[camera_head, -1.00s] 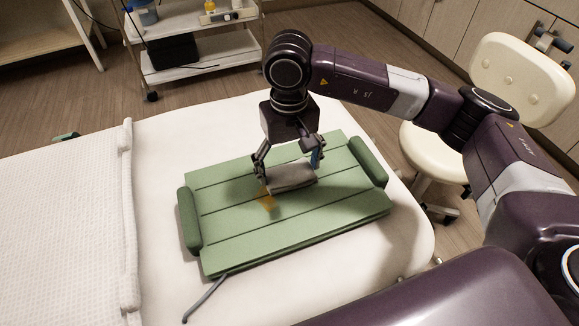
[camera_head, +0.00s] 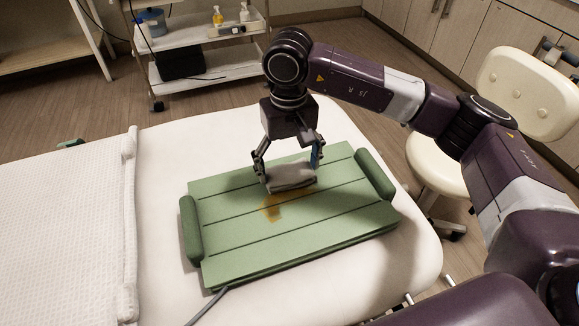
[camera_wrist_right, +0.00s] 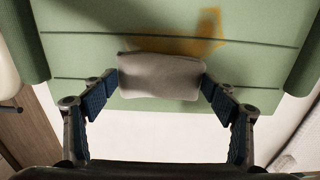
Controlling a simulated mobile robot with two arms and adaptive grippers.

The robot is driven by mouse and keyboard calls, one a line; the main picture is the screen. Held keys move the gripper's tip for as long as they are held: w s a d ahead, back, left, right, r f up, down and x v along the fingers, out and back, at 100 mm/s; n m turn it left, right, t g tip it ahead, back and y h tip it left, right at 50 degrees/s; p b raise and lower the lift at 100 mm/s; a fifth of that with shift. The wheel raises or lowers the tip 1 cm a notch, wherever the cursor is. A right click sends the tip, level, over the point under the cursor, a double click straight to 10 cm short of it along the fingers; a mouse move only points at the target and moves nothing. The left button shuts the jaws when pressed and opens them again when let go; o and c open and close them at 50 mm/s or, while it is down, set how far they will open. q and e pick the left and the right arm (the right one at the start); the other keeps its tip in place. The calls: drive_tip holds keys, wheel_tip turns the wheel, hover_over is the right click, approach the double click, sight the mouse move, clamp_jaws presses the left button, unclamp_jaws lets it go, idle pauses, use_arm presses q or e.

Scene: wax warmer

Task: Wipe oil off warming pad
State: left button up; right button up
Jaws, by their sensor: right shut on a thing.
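The green warming pad (camera_head: 240,240) lies on the white bed, with a raised roll at its left and right ends. An amber oil stain (camera_head: 273,208) is on its middle, and it also shows in the right wrist view (camera_wrist_right: 208,32). My right gripper (camera_head: 290,172) is shut on a grey folded cloth (camera_head: 291,177), held between its two fingers. The cloth is at the far half of the pad, just behind the stain, and appears to touch or nearly touch the surface. In the right wrist view the cloth (camera_wrist_right: 160,76) covers part of the pad. My left gripper is not in view.
The white bed (camera_head: 165,180) extends around the pad, with a folded white blanket (camera_head: 60,220) at left. A cord (camera_head: 208,305) leaves the pad's near left corner. A cream chair (camera_head: 435,160) stands at right and a trolley (camera_head: 205,75) with bottles stands behind.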

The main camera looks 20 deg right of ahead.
sight(275, 174)
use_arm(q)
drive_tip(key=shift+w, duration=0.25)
use_arm(e)
drive_tip(key=shift+f, duration=0.1)
idle(0.4)
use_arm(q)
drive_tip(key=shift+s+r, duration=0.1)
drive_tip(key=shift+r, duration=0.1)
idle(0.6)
use_arm(e)
drive_tip(key=shift+a+f+b, duration=0.1)
drive_tip(key=shift+a+b, duration=0.35)
drive_tip(key=shift+a, duration=1.2)
drive_tip(key=shift+s+a+b, duration=0.15)
drive_tip(key=shift+a+b, duration=0.15)
drive_tip(key=shift+a, duration=1.6)
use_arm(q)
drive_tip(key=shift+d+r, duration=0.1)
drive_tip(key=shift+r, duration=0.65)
